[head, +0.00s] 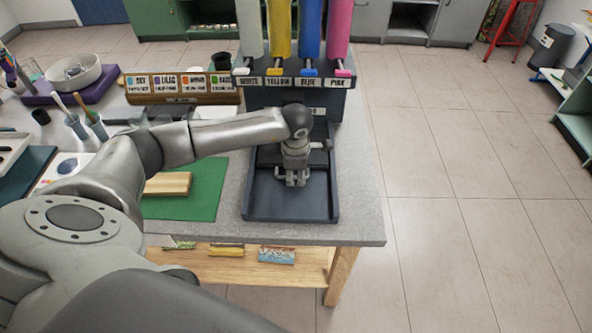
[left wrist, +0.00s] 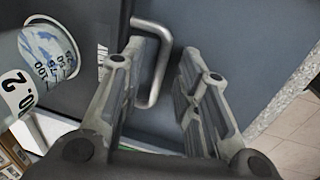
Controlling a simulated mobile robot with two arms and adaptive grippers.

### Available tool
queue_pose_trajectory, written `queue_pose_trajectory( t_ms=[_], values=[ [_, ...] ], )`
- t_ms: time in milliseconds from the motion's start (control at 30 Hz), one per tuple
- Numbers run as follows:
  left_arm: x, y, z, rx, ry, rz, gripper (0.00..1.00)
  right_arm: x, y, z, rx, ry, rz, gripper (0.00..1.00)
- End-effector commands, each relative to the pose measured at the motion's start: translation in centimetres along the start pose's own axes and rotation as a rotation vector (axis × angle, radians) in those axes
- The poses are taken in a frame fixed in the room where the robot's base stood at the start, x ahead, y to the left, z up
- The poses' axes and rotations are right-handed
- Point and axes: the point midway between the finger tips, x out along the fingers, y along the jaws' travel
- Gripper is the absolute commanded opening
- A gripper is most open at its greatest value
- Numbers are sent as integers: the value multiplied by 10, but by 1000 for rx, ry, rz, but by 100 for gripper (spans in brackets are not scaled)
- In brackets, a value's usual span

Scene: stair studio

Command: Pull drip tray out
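The dark blue-grey drip tray (head: 262,204) lies below the front of the paint dispenser (head: 290,97), near the table's front edge. My left gripper (head: 291,182) is over the tray, pointing down. In the left wrist view its fingers (left wrist: 160,65) are open. A grey U-shaped handle (left wrist: 163,60) shows in the gap between them, partly covered by the left finger. The tray's blue-grey surface (left wrist: 232,48) shows beyond. I cannot tell whether the fingers touch the handle. My right gripper is not in view.
A white measuring cup (left wrist: 48,55) shows close by at the left of the wrist view. A green mat (head: 205,195) with a wooden block (head: 168,184) lies left of the tray. Brushes in cups (head: 86,122) stand further left. The floor right of the table is clear.

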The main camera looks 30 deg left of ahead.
Motion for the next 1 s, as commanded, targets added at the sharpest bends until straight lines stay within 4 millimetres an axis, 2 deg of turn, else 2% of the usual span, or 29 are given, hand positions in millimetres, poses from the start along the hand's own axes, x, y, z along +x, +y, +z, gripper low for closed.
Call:
queue_pose_trajectory(
  t_ms=[300,533,1000],
  values=[
    [3,0,0,1,-1,0,29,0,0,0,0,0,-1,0],
    [2,0,0,0,-1,0,0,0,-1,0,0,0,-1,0],
    [3,0,0,0,-1,1,0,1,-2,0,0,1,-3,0]
  ],
)
